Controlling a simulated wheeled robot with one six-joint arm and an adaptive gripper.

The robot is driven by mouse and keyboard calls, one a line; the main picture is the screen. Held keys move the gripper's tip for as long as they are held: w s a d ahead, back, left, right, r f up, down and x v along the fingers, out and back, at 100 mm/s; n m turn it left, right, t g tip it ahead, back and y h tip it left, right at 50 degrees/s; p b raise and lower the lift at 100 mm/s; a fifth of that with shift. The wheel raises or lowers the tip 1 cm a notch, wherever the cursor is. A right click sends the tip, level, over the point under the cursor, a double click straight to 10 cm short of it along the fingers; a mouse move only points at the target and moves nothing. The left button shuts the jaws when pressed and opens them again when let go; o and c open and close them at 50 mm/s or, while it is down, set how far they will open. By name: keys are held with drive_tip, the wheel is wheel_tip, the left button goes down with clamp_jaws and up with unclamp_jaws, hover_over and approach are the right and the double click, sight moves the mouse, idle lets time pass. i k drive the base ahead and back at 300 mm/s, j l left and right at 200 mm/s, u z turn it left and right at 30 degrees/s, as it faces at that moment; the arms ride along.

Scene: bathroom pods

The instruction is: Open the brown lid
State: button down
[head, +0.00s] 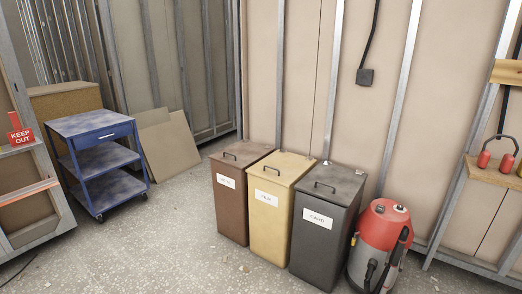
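The brown bin (230,206) stands at the left end of a row of three bins against the wall in the head view. Its brown lid (241,153) is shut and lies flat on top, with a dark bar handle (229,156) near its front edge. A white label (226,182) is on the bin's front; its writing is too small to read surely. My gripper is not in view, so its state and place are hidden.
A yellow bin (270,222) and a dark grey bin (316,250) stand close to the brown bin's right. A red and grey vacuum (383,243) stands beyond. A blue cart (98,160) and leaning boards (168,146) are at left.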

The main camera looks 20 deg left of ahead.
sight(243, 154)
drive_tip(key=i+j+u, duration=0.15)
drive_tip(key=i+j, duration=0.5)
drive_tip(key=i+j+u, duration=0.1)
drive_tip(key=i+j, duration=0.6)
drive_tip(key=i+j+u, duration=0.15)
drive_tip(key=i+j, duration=0.55)
drive_tip(key=i+j+u, duration=0.1)
drive_tip(key=i+j, duration=0.5)
drive_tip(key=i, duration=0.15)
